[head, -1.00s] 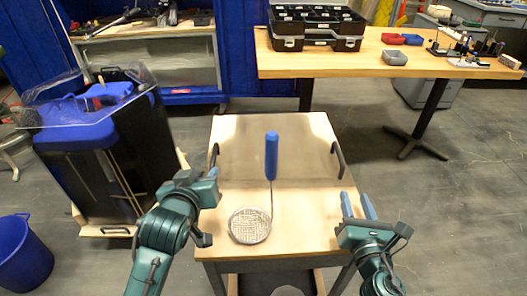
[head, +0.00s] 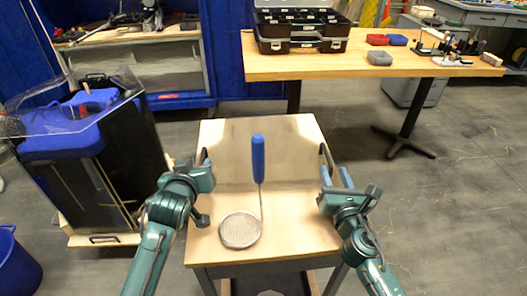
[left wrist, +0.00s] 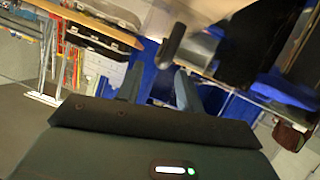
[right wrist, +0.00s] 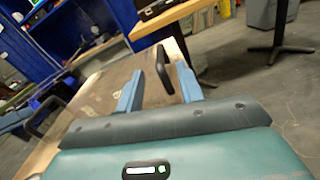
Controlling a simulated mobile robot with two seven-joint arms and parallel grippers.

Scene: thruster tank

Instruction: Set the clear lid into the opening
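The clear lid (head: 228,150) seems to be the hazy see-through panel lying flat on the small wooden cart top (head: 290,235), with a black handle on each side. My left gripper (head: 196,163) is by the left handle; in the left wrist view a dark handle (left wrist: 172,45) shows between and beyond its open fingers (left wrist: 156,88). My right gripper (head: 336,177) is just in front of the right handle (head: 326,157); the right wrist view shows this handle (right wrist: 163,68) between its open fingers (right wrist: 160,88). The tank with clear walls (head: 70,125) stands at the left; its opening is unclear.
A blue bucket (head: 15,265) stands at lower left. A workbench (head: 350,62) with a black toolbox (head: 300,28) is behind. The floor at right is clear.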

